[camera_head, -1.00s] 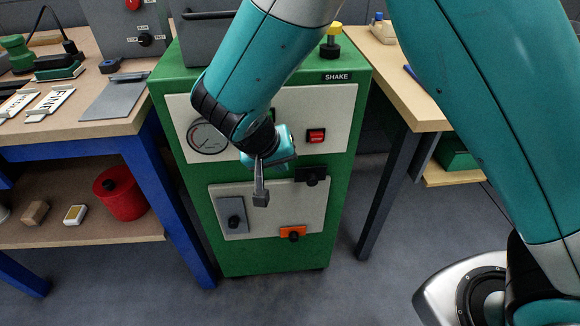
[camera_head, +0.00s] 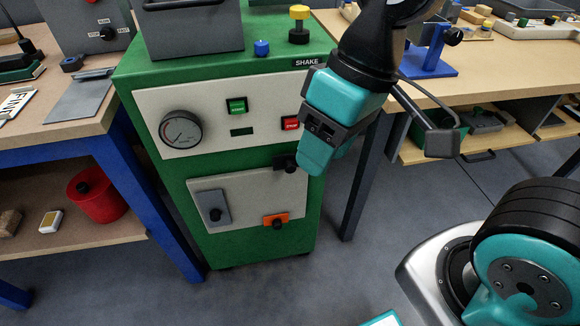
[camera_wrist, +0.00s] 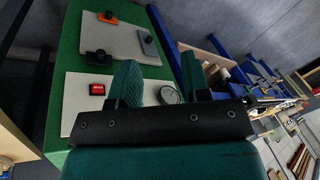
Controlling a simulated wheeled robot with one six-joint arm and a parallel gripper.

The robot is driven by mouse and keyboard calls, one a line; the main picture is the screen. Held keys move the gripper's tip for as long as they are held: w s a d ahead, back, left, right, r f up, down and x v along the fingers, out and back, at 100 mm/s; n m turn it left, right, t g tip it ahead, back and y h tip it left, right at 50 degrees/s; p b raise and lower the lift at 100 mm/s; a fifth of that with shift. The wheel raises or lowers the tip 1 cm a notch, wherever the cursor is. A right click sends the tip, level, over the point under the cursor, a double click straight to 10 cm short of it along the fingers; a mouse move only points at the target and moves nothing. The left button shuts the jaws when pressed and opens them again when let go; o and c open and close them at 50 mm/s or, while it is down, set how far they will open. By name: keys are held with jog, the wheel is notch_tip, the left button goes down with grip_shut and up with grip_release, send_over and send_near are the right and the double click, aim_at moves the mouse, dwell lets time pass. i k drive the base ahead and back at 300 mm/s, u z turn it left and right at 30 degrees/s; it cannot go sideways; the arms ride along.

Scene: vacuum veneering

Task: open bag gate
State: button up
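The green cabinet (camera_head: 165,130) has a pale lower panel (camera_head: 245,190) with three small plates bearing black knobs. A grey plate (camera_head: 209,208) is at left, an orange plate (camera_head: 274,220) at lower right, and a black plate (camera_head: 288,163) at upper right. No label tells which is the bag gate. The wrist view shows the grey plate (camera_wrist: 148,45), orange plate (camera_wrist: 108,18) and black plate (camera_wrist: 96,58) too. My gripper (camera_wrist: 158,75) has its fingers apart with nothing between them. In the head view it hangs in front of the cabinet's right side, partly covering the black plate's surroundings.
The upper panel has a gauge (camera_head: 181,131), a green button (camera_head: 236,106) and a red button (camera_head: 291,124). A blue-legged bench (camera_head: 60,133) stands left, with a red pot (camera_head: 96,195) on its shelf. Another bench (camera_head: 455,72) stands right. Floor in front is clear.

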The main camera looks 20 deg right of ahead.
aim_at(288, 162)
jog(key=z, duration=1.35)
jog(key=k, duration=0.7)
jog(key=u, duration=1.05)
